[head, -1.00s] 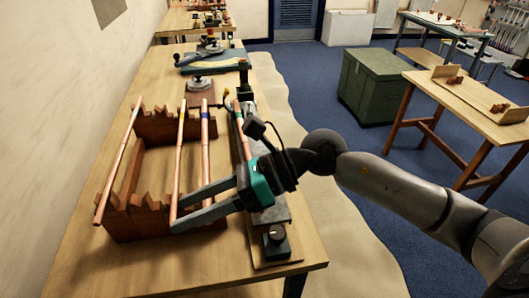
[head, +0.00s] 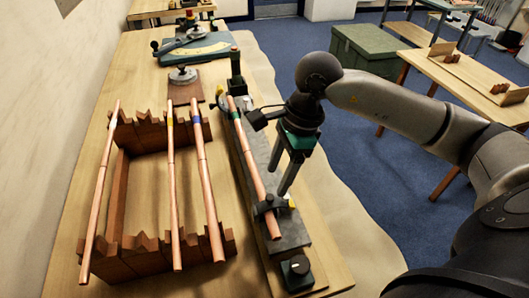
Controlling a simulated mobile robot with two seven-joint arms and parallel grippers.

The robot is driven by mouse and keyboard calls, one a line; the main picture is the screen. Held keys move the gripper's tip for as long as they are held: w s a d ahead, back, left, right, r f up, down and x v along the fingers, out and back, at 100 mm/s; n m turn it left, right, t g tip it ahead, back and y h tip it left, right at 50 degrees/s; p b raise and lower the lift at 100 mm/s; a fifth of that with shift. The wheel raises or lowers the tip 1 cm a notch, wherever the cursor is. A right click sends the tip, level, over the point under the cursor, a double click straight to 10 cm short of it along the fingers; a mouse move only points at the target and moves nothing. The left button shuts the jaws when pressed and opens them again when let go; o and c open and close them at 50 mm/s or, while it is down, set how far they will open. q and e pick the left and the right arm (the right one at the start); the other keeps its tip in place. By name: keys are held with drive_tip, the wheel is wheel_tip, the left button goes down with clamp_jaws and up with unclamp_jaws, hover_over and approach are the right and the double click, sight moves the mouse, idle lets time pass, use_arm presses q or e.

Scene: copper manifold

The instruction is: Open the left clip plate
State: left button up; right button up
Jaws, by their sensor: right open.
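A grey metal fixture (head: 291,233) lies along the right side of the bench. A copper tube with a green band (head: 255,171) lies along it. A dark clip plate (head: 270,204) sits over the tube near the fixture's near end and looks closed. Another dark clip part (head: 222,99) shows at the far end; its state is unclear. I cannot tell which one is the left clip plate. My right gripper (head: 279,180) points down just above and beyond the near clip. Its two fingers are apart with nothing seen between them. My left gripper is out of view.
A wooden notched rack (head: 140,262) holds several copper tubes (head: 207,180) left of the fixture. A dark post (head: 236,70) rises at the far end. A blue bending tool (head: 195,48) sits farther back.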

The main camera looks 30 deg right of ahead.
sight(270, 196)
drive_tip(key=shift+w+f, duration=0.1)
drive_tip(key=shift+w, duration=0.05)
drive_tip(key=shift+s+a+f+b, duration=0.2)
drive_tip(key=shift+f+b, duration=0.2)
drive_tip(key=shift+f, duration=0.2)
drive_tip(key=shift+s+a+f+b, duration=0.1)
drive_tip(key=shift+a+f+b, duration=0.1)
drive_tip(key=shift+f+b, duration=0.3)
drive_tip(key=b+x, duration=0.3)
drive_tip(key=x, duration=0.1)
drive_tip(key=shift+f, duration=0.25)
use_arm(q)
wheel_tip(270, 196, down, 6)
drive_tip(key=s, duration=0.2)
drive_tip(key=shift+b, duration=0.45)
use_arm(e)
drive_tip(key=shift+w+a+f, duration=0.1)
drive_tip(key=shift+f, duration=0.25)
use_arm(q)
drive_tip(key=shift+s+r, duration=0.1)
